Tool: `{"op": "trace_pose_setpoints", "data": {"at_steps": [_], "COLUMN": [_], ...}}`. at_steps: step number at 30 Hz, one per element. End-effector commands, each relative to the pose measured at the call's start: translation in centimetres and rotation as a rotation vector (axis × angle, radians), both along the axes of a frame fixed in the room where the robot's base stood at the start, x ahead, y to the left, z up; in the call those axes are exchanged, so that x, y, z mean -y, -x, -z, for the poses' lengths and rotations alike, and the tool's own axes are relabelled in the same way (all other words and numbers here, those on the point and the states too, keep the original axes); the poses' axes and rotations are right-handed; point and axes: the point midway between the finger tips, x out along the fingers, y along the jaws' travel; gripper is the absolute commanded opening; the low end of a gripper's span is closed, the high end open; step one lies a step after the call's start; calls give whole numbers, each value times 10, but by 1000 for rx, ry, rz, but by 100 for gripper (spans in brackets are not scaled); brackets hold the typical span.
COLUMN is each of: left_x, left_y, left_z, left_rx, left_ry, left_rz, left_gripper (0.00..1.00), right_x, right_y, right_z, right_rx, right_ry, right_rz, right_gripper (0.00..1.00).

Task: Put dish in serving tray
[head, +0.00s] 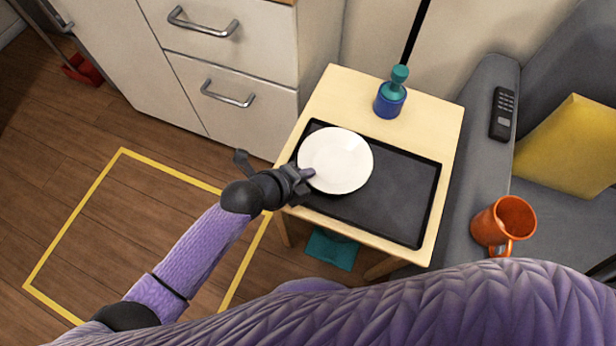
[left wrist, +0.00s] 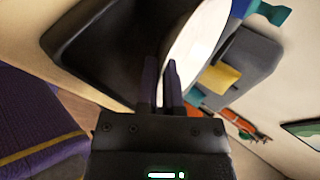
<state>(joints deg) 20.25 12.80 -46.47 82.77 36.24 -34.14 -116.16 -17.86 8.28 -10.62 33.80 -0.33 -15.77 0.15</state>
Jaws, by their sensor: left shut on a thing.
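A round white dish (head: 340,158) is over the left part of the black serving tray (head: 408,196), which lies on a small light wooden table. My left gripper (head: 306,174) is shut on the dish's near-left rim. In the left wrist view the dish (left wrist: 193,50) stands between the two fingers (left wrist: 162,85), and the dark tray (left wrist: 110,40) is behind it. Whether the dish touches the tray floor or is held just above it, I cannot tell. My right gripper is not in view.
A blue bottle with a teal top (head: 392,95) stands at the table's (head: 430,107) back edge. An orange mug (head: 502,224) and a black remote (head: 502,114) are on the grey sofa to the right. White drawers (head: 225,75) stand behind left. The tray's right part is clear.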

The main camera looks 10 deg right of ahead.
Motion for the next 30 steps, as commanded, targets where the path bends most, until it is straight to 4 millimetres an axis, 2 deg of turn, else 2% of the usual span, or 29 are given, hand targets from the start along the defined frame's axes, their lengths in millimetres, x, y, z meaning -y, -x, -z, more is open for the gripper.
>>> {"op": "trace_pose_setpoints", "data": {"at_steps": [1,3,8,13,14,15,23,26,30], "left_x": [1,1,0,0,0,0,0,-2,-20], "left_y": [1,1,0,0,0,0,0,1,11], "left_z": [17,25,20,25,24,24,23,16,-4], "left_rx": [-6,-5,1,-1,-1,-1,-1,2,5], "left_ry": [3,4,3,2,1,0,2,0,-4], "left_rz": [-2,-2,-1,-1,-1,-1,-1,-2,0], "left_gripper": [0,0,0,0,14,22,22,22,22], "right_x": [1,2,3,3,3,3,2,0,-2], "right_y": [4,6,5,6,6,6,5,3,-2], "right_z": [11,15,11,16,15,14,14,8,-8], "right_rx": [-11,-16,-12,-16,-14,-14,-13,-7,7], "right_ry": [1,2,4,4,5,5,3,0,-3], "right_rz": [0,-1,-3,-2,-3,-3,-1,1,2], "right_gripper": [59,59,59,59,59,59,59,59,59]}}
